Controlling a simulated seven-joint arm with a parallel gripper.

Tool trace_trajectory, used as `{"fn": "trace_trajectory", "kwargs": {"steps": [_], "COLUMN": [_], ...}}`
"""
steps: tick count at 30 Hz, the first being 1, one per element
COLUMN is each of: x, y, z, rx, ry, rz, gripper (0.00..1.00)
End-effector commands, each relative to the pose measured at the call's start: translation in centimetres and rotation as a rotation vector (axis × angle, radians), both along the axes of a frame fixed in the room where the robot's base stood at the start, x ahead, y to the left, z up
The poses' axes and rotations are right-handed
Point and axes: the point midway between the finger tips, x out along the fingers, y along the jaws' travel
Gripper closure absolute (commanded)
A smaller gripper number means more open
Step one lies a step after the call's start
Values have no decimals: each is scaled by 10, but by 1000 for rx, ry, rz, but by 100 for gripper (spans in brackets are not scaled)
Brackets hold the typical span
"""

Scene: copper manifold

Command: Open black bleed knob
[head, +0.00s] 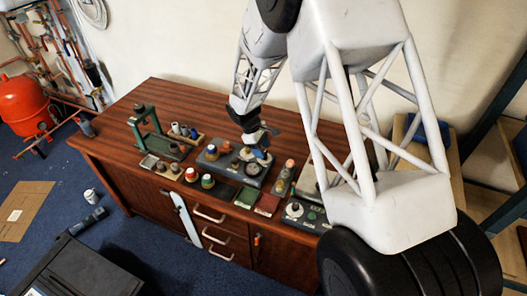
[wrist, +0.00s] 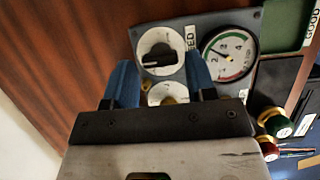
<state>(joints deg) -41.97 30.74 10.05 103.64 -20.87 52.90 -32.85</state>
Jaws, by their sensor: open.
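The black bleed knob (wrist: 158,56) is a bar-shaped handle on a round white dial, on a grey panel (wrist: 178,72). A partly covered label ending in "ED" stands beside it. My gripper (wrist: 160,66) is open, its two blue fingers on either side of the knob's dial in the wrist view. I cannot tell whether they touch it or how far above it they are. A second pale dial with a brass-coloured part (wrist: 168,96) is partly hidden by the gripper body. In the head view my gripper (head: 257,150) is over the grey panel and hides the knob.
A round pressure gauge (wrist: 229,55) sits beside the knob. Red and green capped fittings (wrist: 274,122) stand nearby. On the wooden bench (head: 150,97) are a green press stand (head: 145,130), a control box (head: 305,213) and several small parts. The bench's back left is clear.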

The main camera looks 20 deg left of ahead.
Motion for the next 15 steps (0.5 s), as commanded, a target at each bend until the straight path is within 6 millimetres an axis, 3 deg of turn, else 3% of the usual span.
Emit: {"fn": "trace_trajectory", "kwargs": {"steps": [6,15], "x": [1,1], "y": [-5,-6], "z": [-12,-14], "rx": [1,1], "ry": [-1,-1], "rz": [-1,-1], "gripper": [49,49]}}
